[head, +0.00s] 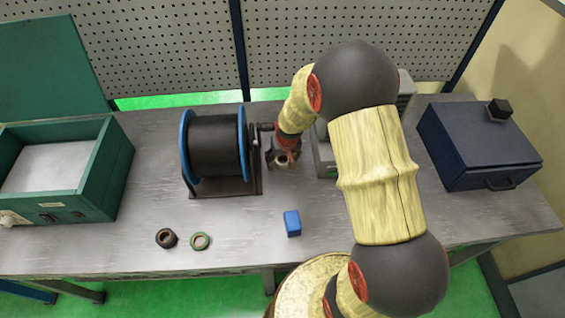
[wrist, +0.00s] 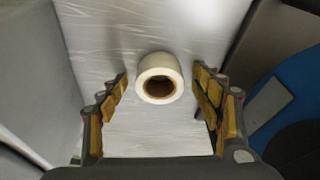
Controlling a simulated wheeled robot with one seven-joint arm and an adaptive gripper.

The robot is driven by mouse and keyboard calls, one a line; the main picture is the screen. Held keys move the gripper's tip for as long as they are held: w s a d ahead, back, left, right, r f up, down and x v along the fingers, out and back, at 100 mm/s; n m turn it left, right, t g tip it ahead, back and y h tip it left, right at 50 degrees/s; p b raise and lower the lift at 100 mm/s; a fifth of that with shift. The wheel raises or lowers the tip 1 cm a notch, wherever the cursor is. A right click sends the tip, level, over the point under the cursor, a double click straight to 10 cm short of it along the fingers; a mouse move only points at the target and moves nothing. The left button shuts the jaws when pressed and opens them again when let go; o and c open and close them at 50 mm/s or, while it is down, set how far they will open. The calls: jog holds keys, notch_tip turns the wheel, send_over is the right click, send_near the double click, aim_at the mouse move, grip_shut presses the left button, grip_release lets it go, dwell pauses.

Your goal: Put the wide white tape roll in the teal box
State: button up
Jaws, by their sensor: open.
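The wide white tape roll (wrist: 160,77) stands on the grey table between my open fingers in the wrist view, with its dark core hole facing the camera. My gripper (wrist: 160,90) is open around it, with a gap on each side and no contact visible. In the head view my gripper (head: 283,158) is low beside the black spool, and the tape roll (head: 281,162) is mostly hidden by it. The teal box (head: 112,170) stands open at the left end of the table, its lid raised at the back and its pale inside floor showing bare.
A black spool with blue flanges (head: 214,147) stands between my gripper and the teal box. A closed dark blue box (head: 478,145) is at the right.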

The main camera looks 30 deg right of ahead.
jog(key=shift+r, duration=0.1)
jog(key=c, duration=1.4)
jog(key=shift+r, duration=0.1)
